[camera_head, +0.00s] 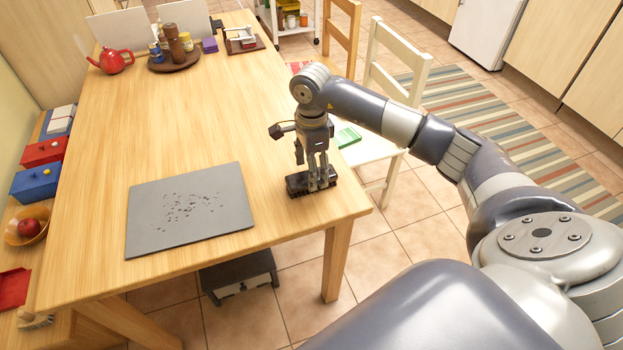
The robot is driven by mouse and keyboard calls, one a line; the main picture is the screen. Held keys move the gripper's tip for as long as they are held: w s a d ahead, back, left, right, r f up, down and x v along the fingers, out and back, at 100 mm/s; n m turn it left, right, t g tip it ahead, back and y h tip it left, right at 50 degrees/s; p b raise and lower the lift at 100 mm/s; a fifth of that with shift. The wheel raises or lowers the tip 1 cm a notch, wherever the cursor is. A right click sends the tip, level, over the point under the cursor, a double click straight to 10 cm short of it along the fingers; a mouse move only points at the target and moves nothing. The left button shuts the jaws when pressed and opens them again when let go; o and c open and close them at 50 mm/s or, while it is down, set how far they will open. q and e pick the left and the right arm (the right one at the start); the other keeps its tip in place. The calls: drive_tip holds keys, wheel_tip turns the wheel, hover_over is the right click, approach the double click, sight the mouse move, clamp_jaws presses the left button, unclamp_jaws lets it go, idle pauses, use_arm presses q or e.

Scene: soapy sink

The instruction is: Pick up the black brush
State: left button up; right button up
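The black brush (298,187) lies on the wooden table near its front right corner, just right of the grey mat. My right gripper (318,184) points straight down over it, with its fingertips at the brush. The fingers cover part of the brush. I cannot tell whether they are closed on it or only around it. The brush appears to rest on the table top. My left gripper is not in view.
A grey mat (150,222) with dark crumbs lies on the table (110,130). A red teapot (112,60) and a round tray (174,65) with jars stand at the far end. A white chair (378,145) stands close on the right. The table's middle is clear.

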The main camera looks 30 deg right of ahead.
drive_tip(key=shift+w+f, duration=0.1)
drive_tip(key=shift+f, duration=1.9)
drive_tip(key=c, duration=1.2)
drive_tip(key=shift+r, duration=0.1)
drive_tip(key=shift+d+r+p, duration=0.1)
drive_tip(key=shift+r+p, duration=0.35)
drive_tip(key=shift+p, duration=0.1)
wheel_tip(320, 180, up, 3)
drive_tip(key=shift+r+p, duration=0.15)
drive_tip(key=shift+p, duration=0.85)
drive_tip(key=s+a+p, duration=0.1)
drive_tip(key=s+a, duration=0.1)
drive_tip(key=a, duration=0.2)
drive_tip(key=s+a+p, duration=0.1)
drive_tip(key=s+a, duration=0.2)
drive_tip(key=a, duration=0.2)
drive_tip(key=s+a+p, duration=0.1)
drive_tip(key=s+a, duration=0.2)
drive_tip(key=a, duration=0.1)
drive_tip(key=shift+s+a+r, duration=0.25)
drive_tip(key=shift+a+r, duration=0.1)
drive_tip(key=shift+a, duration=0.05)
